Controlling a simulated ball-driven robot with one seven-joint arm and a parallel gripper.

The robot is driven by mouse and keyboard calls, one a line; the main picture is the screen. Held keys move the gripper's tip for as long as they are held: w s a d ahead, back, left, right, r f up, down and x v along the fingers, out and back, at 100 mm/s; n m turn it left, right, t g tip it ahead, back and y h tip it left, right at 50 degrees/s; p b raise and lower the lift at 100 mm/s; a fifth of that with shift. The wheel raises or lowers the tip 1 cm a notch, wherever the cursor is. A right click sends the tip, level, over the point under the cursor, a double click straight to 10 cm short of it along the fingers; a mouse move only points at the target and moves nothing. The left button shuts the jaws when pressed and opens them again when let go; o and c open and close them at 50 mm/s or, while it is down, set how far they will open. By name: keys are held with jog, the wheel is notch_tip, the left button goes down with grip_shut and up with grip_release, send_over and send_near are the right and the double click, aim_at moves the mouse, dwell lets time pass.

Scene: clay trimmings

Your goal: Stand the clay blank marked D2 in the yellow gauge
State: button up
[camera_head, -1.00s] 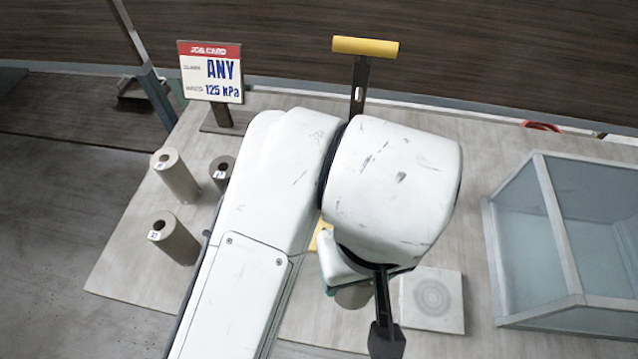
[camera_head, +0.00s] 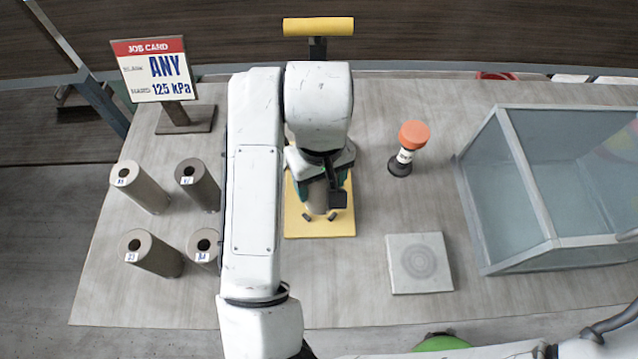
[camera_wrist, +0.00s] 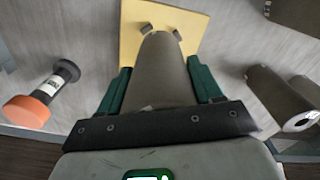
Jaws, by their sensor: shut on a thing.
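My gripper (camera_head: 320,185) has its green fingers shut on a grey clay blank (camera_wrist: 160,75), one on each side. In the head view the blank's lower part (camera_head: 318,200) shows below the gripper, over the yellow gauge's base plate (camera_head: 330,226). In the wrist view the blank's far end is at the yellow plate (camera_wrist: 200,25), close to two small dark stops. I cannot tell whether it touches the plate. No mark is readable on the held blank. The gauge's yellow handle (camera_head: 318,27) stands behind my arm, which hides the gauge's middle.
Several labelled blanks, one at the front (camera_head: 155,254), stand at left, their marks too small to read surely. A job card (camera_head: 152,68) stands behind them. An orange-topped tool (camera_head: 413,136), a square tile (camera_head: 419,263) and a glass-sided case (camera_head: 515,190) are at right.

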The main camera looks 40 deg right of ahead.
jog(key=shift+w+d+f, duration=0.3)
jog(key=shift+w+f, duration=0.15)
jog(key=shift+f, duration=0.15)
jog(key=shift+w+d+f, duration=0.1)
jog(key=shift+w+f, duration=0.1)
jog(key=shift+f, duration=1.55)
jog(key=shift+f+b, duration=0.15)
jog(key=shift+b, duration=0.15)
jog(key=o, duration=1.5)
notch_tip(320, 180, up, 12)
jog(key=shift+r+p, duration=0.15)
jog(key=shift+p, duration=0.95)
